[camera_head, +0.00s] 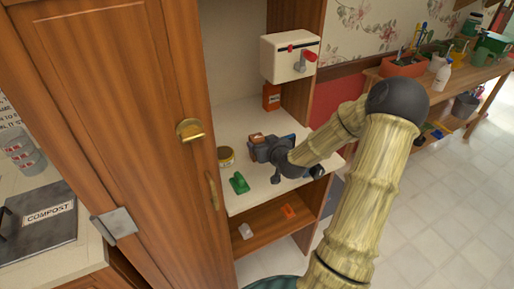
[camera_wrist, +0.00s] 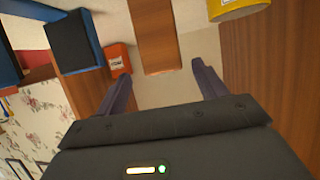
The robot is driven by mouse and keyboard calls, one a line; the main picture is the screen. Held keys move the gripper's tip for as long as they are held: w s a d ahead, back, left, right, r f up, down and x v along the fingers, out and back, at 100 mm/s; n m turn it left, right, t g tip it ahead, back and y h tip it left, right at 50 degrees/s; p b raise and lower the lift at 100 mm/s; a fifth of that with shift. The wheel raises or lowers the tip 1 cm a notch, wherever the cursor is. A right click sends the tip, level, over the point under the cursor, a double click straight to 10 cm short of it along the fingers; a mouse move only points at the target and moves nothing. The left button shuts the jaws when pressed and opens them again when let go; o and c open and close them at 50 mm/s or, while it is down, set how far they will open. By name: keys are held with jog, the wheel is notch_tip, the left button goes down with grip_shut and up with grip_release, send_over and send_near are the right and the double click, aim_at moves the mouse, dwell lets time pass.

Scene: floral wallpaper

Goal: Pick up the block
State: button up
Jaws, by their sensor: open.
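A brown wooden block (camera_wrist: 155,35) shows in the wrist view just beyond and between my two fingertips. In the head view a small brown piece of it (camera_head: 257,138) shows behind my gripper, on the white countertop (camera_head: 240,115) of the cabinet. My gripper (camera_wrist: 163,82) has its two dark fingers spread apart, with nothing between them. In the head view my gripper (camera_head: 256,151) is low over the counter, and it partly hides the block. I cannot tell whether the fingertips touch the block.
A yellow-banded can (camera_head: 226,157) and a green object (camera_head: 239,183) stand left of my gripper. A blue and dark object (camera_head: 288,140) is close on its right. An orange-red box (camera_head: 271,97) stands behind. The tall wooden cabinet door (camera_head: 130,120) is at left.

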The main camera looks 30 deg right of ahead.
aim_at(259, 142)
jog(key=shift+w, duration=0.1)
jog(key=shift+a+f+p+x, duration=0.15)
jog(key=shift+p+x, duration=0.15)
jog(key=shift+x, duration=0.95)
jog(key=shift+a+f+p+x, duration=0.1)
jog(key=shift+p+x, duration=0.15)
jog(key=shift+x, duration=1.05)
jog(key=c, duration=1.1)
jog(key=shift+r, duration=0.1)
notch_tip(259, 142, up, 10)
jog(key=shift+f, duration=0.1)
